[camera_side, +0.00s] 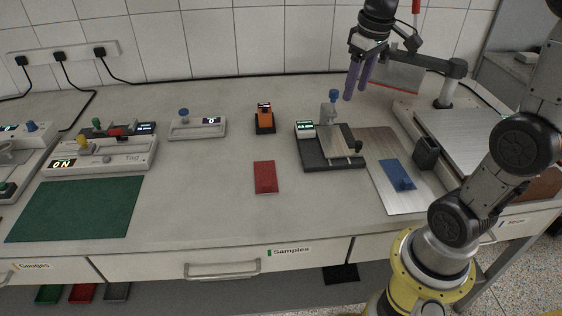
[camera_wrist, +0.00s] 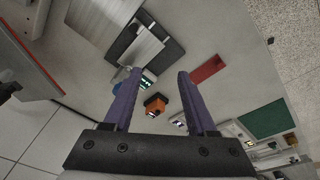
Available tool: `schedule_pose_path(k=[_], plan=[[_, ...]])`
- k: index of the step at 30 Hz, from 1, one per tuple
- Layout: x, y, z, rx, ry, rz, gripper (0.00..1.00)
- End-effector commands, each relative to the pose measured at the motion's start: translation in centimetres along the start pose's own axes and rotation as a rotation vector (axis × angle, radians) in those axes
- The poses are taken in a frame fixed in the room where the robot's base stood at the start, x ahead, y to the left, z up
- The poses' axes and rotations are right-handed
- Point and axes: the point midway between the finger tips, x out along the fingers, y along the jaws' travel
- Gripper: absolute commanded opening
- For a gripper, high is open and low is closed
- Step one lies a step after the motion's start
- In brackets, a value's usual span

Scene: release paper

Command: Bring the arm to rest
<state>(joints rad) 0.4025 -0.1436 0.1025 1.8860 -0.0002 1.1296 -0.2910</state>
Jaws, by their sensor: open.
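My gripper (camera_side: 357,80) hangs in the air over the back right of the bench, beside the wall. Its two purple fingers point down and are apart with nothing between them. In the wrist view my gripper (camera_wrist: 155,88) also shows open, with the bench seen beyond the fingers. No held object is visible.
A black tester (camera_side: 330,150) with a blue knob stands below my gripper. A steel plate (camera_side: 385,150) carries a blue piece (camera_side: 397,175). An orange device (camera_side: 264,120), a red sample (camera_side: 265,177) and a green mat (camera_side: 75,209) lie farther left. A grey arm stand (camera_side: 447,90) is close right.

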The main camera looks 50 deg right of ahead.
Motion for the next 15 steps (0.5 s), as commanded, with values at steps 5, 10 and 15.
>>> schedule_pose_path(k=[5,10,15], plan=[[-3.1,-6.1,4.5,-0.124,0.142,-0.004,0.57],[-3.4,-9.6,9.6,-0.187,0.261,-0.033,0.57],[-1.7,-11.0,13.6,-0.183,0.332,-0.068,0.57]])
